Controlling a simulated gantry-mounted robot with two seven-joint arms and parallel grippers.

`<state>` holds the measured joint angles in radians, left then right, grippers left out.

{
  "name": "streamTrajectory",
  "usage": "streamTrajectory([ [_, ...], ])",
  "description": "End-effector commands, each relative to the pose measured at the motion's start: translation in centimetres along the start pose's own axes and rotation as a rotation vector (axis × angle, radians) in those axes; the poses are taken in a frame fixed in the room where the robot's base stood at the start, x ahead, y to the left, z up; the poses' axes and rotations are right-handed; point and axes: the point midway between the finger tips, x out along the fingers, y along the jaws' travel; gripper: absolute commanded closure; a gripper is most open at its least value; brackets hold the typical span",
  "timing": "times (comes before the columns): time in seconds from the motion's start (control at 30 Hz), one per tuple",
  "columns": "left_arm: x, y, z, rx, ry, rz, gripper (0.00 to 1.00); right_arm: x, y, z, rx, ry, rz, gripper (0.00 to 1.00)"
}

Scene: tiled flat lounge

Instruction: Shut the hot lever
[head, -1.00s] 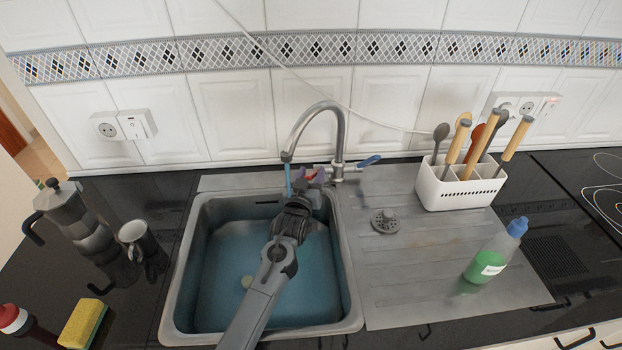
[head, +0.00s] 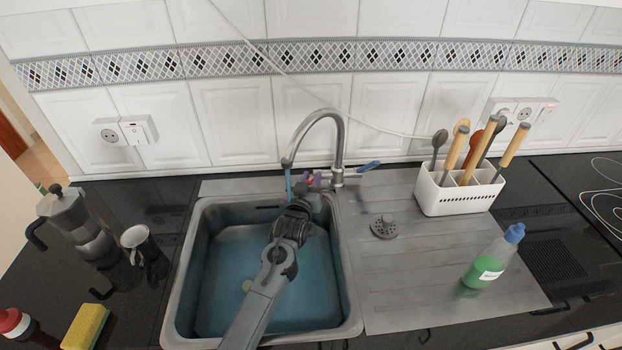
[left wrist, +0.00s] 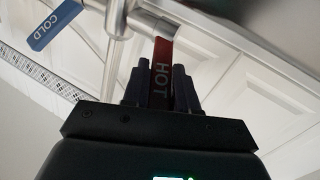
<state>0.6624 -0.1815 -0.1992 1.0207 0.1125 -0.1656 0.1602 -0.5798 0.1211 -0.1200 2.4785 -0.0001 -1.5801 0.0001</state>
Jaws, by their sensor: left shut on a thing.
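The faucet (head: 341,140) stands behind the sink, and a stream of water (head: 289,182) runs from its spout. The red hot lever (left wrist: 161,72), marked HOT, points toward my wrist camera, between the two fingers of my left gripper (left wrist: 160,85). The left gripper (head: 313,181) is shut on it, just right of the spout. In the head view the fingers mostly hide the lever. The blue cold lever (head: 369,166) sticks out to the right of the faucet; it also shows in the left wrist view (left wrist: 54,24). My right gripper is not in view.
The sink (head: 350,285) holds bluish water under my left arm. On the drainboard are a drain strainer (head: 384,229), a bottle of green soap (head: 487,267) and a white utensil holder (head: 455,200). A moka pot (head: 80,230), a mug (head: 137,238) and a sponge (head: 86,327) stand at left.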

Motion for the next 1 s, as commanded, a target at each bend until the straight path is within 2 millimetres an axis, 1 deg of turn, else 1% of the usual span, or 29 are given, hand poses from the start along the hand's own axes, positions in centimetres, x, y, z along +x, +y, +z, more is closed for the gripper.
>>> streamTrajectory([
  [0.03, 0.1, 0.1, -1.0, -0.01, -0.026, -0.006, 1.0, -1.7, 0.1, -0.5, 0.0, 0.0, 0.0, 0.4],
  [0.1, 0.2, 0.1, -1.4, -0.023, -0.065, -0.013, 1.0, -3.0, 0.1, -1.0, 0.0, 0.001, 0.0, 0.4],
  [0.3, 0.7, 0.1, -2.1, -0.069, -0.194, -0.036, 1.0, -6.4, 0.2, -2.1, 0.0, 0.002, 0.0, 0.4],
  [0.4, 1.1, 0.0, -2.4, -0.097, -0.27, -0.051, 1.0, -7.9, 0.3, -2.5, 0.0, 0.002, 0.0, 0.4],
  [0.5, 1.4, -0.1, -2.5, -0.124, -0.348, -0.065, 1.0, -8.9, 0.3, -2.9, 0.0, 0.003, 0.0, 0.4],
  [0.67, 1.7, -0.3, -2.3, -0.152, -0.422, -0.078, 1.0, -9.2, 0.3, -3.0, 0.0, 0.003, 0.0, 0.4],
  [0.97, 1.8, -0.3, -2.1, -0.154, -0.427, -0.079, 1.0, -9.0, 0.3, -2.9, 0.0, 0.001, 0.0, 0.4],
  [1.0, 1.8, -0.3, -2.1, -0.154, -0.427, -0.079, 0.68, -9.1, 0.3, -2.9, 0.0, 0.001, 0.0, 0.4],
])
